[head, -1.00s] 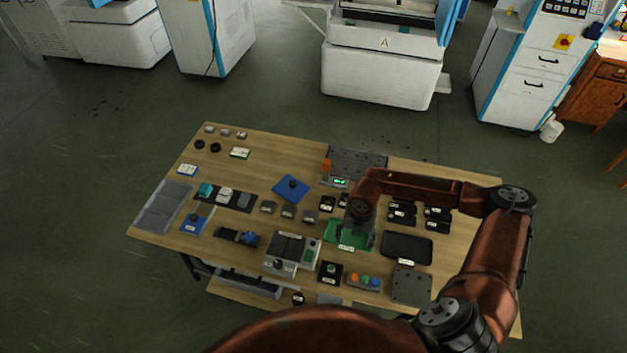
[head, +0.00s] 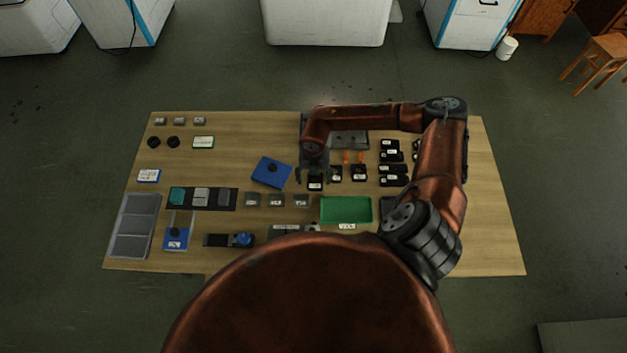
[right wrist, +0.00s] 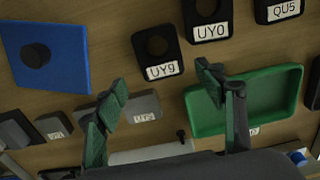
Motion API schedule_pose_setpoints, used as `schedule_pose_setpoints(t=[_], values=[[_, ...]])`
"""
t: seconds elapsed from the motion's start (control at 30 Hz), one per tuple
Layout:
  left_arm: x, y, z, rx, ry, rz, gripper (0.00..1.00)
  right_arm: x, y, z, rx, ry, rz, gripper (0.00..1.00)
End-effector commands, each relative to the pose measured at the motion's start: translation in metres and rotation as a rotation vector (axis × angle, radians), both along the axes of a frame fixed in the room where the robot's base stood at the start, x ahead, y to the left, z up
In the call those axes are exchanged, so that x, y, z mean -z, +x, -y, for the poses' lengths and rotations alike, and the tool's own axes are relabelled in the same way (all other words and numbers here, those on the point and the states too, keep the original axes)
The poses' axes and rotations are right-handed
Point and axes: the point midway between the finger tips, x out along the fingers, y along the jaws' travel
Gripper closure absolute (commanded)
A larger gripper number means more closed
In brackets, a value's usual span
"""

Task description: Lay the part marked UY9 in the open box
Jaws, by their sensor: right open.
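The part marked UY9 (right wrist: 157,52) is a black block with a round recess and a white label. In the head view it is the leftmost black block (head: 315,183) of a short row. My right gripper (right wrist: 161,75) is open and empty, its fingers apart on the near side of UY9, not closed on it. In the head view the right gripper (head: 314,164) hangs just over that block. An open-topped green tray (right wrist: 245,100) lies to the right and nearer; it also shows in the head view (head: 346,210). My left gripper is not in view.
Black block UY0 (right wrist: 208,20) stands close right of UY9, with QU5 (right wrist: 279,9) beyond. A blue plate with a dark knob (right wrist: 45,52) lies to the left. A grey block (right wrist: 135,107) sits nearer. A grey compartment tray (head: 133,226) lies at the table's left edge.

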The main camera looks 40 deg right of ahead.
Motion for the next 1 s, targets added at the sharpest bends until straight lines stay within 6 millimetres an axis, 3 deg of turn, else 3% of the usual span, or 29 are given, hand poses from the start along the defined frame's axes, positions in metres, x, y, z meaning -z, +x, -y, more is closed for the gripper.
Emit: schedule_pose_setpoints(t=[0.23,0.53,1.0], values=[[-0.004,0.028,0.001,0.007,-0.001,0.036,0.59,0.034,-0.001,0.002,0.001,0.001,-0.002,0.36],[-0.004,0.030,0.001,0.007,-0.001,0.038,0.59,0.038,-0.001,0.001,-0.001,0.000,-0.001,0.37],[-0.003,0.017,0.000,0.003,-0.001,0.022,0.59,0.037,-0.001,0.001,-0.001,0.001,-0.002,0.69]])
